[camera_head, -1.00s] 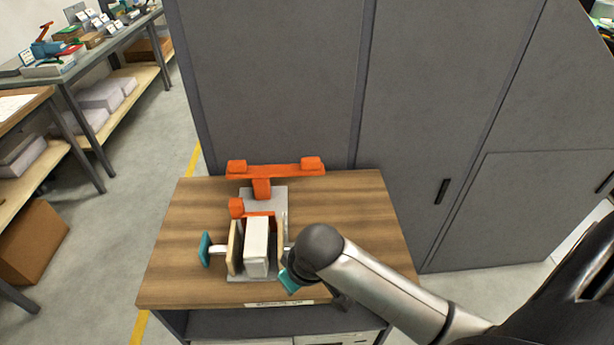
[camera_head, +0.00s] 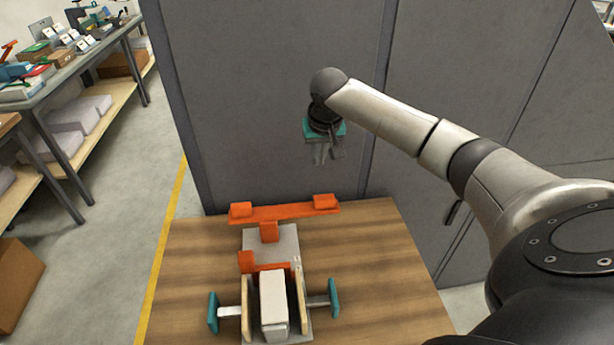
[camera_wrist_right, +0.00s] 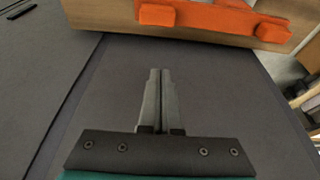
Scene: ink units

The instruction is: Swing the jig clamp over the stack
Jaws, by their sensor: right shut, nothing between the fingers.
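The jig stands on the wooden tabletop in the head view. Its orange clamp (camera_head: 285,212) has a long crossbar with a raised block at each end and lies across the back of the grey base plate (camera_head: 283,244). The white stack (camera_head: 273,306) sits upright between two wooden side plates, in front of the clamp; the crossbar is not over it. My right gripper (camera_head: 320,160) is shut and empty, raised above and behind the crossbar. In the right wrist view its fingers (camera_wrist_right: 157,72) are together, and the orange clamp (camera_wrist_right: 212,16) shows at the top. My left gripper is not in view.
Teal-ended push handles (camera_head: 213,313) and (camera_head: 334,298) stick out on both sides of the jig. A grey cabinet (camera_head: 260,90) stands close behind the table. The wooden tabletop (camera_head: 385,260) is clear right of the jig.

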